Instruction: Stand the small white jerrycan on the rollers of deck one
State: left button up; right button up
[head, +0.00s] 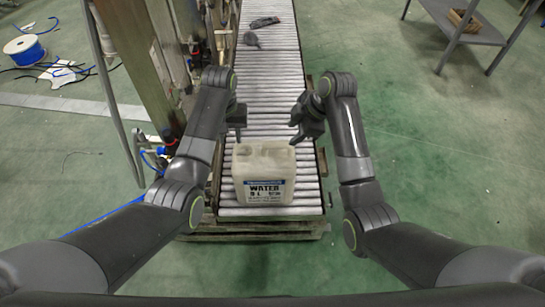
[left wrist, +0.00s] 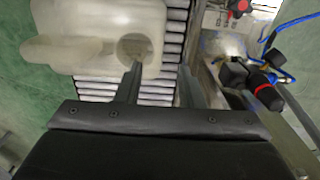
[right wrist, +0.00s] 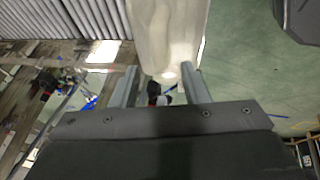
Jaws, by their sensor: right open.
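The small white jerrycan (head: 263,160), labelled WATER, stands upright on the near end of the roller deck (head: 272,80). It also shows in the left wrist view (left wrist: 85,30), with its round opening, and in the right wrist view (right wrist: 165,30). My left gripper (head: 239,132) is open at the can's upper left; one finger overlaps the opening in the left wrist view (left wrist: 160,78). My right gripper (head: 297,138) is open at the can's upper right; the can shows between and beyond its fingers (right wrist: 160,85). Neither gripper visibly holds it; contact is unclear.
A dark tool (head: 264,22) and a grey item (head: 251,39) lie on the far rollers. A metal frame (head: 140,60) with hoses stands close on the left. A blue hose reel (head: 24,49) is at far left, a grey table (head: 462,28) at far right. Green floor is clear on the right.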

jog(key=shift+v, duration=1.2)
